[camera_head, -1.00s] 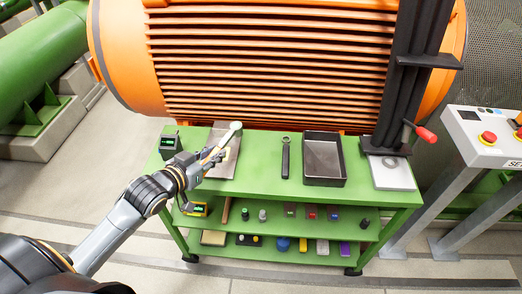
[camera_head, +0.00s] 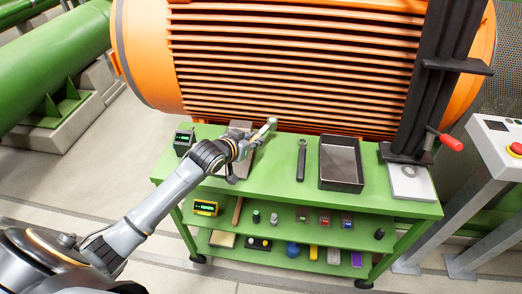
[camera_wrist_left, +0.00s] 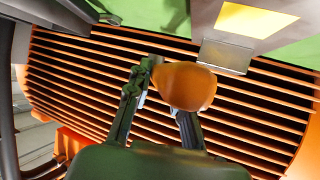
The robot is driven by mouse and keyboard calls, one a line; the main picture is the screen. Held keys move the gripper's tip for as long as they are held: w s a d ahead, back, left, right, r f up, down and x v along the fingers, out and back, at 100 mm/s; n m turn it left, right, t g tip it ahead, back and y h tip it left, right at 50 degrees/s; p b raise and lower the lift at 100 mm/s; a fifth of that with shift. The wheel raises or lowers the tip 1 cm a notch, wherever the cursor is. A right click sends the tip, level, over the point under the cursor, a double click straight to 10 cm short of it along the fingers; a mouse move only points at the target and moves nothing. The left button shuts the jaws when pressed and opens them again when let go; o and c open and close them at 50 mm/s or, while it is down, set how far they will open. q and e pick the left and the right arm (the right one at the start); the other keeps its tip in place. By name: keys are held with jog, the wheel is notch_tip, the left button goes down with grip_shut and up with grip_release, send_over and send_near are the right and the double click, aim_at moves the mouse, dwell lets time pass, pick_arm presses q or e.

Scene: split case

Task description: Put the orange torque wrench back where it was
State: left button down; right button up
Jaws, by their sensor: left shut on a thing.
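My left gripper (camera_head: 246,148) is over the back left part of the green cart (camera_head: 283,185). It is shut on the orange torque wrench, whose orange handle end (camera_wrist_left: 186,86) sits between the fingers in the left wrist view. In the head view the wrench's light head (camera_head: 271,123) sticks out up and to the right of the gripper, near the orange ribbed machine. The gripper and arm hide most of the wrench. A grey board (camera_head: 239,170) lies on the cart top below the gripper, partly covered by it. My right gripper is not in view.
A dark wrench (camera_head: 302,158) lies right of the gripper, then a dark tray (camera_head: 341,184) and a pale plate with a ring (camera_head: 411,184). A small meter (camera_head: 184,142) stands left. The orange machine (camera_head: 300,65) closes off the back. Lower shelves hold several small items.

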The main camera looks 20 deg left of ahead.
aim_at(260, 159)
pick_arm(q)
jog(key=shift+w+d+f, duration=0.3)
jog(key=shift+w+f, duration=0.05)
jog(key=shift+f, duration=0.15)
jog(key=shift+w+d+f, duration=0.3)
jog(key=shift+w+f, duration=0.05)
jog(key=shift+f, duration=0.15)
jog(key=f, duration=0.3)
jog(key=shift+w+d+f, duration=0.15)
jog(key=shift+d+f, duration=0.05)
jog(key=shift+f, duration=0.05)
jog(key=c, duration=1.2)
grip_release()
jog(key=shift+o, duration=0.2)
jog(key=v, duration=1.2)
jog(key=shift+a+f+p, duration=0.1)
jog(key=shift+a+p, duration=0.05)
jog(key=shift+p, duration=0.2)
